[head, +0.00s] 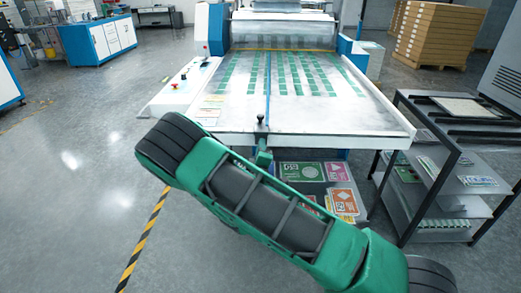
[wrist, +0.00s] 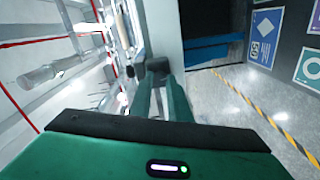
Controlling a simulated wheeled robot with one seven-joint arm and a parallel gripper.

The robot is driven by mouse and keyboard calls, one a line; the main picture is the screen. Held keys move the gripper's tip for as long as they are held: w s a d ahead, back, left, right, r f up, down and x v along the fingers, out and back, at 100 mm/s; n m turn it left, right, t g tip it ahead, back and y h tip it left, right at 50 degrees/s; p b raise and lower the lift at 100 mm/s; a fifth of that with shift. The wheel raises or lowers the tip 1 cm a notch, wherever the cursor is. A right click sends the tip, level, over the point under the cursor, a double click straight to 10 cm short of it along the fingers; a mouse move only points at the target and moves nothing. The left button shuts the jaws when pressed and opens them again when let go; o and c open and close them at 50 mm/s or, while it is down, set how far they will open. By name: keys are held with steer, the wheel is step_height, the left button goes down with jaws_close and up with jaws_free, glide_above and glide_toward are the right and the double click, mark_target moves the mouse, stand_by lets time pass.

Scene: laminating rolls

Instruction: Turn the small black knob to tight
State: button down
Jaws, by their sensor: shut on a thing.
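My gripper (head: 263,156) is at the middle of the machine's front edge, partly hidden by my arm in the head view. In the wrist view, its two green fingers (wrist: 161,98) reach forward and are shut on a small black knob (wrist: 158,65). The knob is at the tips, beside the white table edge, partly covered by the fingers. A black ball-topped post (head: 261,120) stands just above the gripper at the end of the blue rail. I cannot read any tight or loose marking.
The machine table (head: 225,112) carries rows of green printed pieces. A control panel (head: 182,88) with a red button is on its left. A black shelf rack (head: 450,160) stands close on the right. Printed signs (head: 340,200) lie below the table. Floor at left is clear.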

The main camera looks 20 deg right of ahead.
steer(key=shift+s+f, duration=0.1)
steer(key=shift+f, duration=0.1)
steer(key=c, duration=1.7)
jaws_free()
steer(key=shift+o, duration=0.2)
steer(key=shift+r, duration=0.1)
steer(key=v, duration=1)
steer(key=shift+s, duration=0.3)
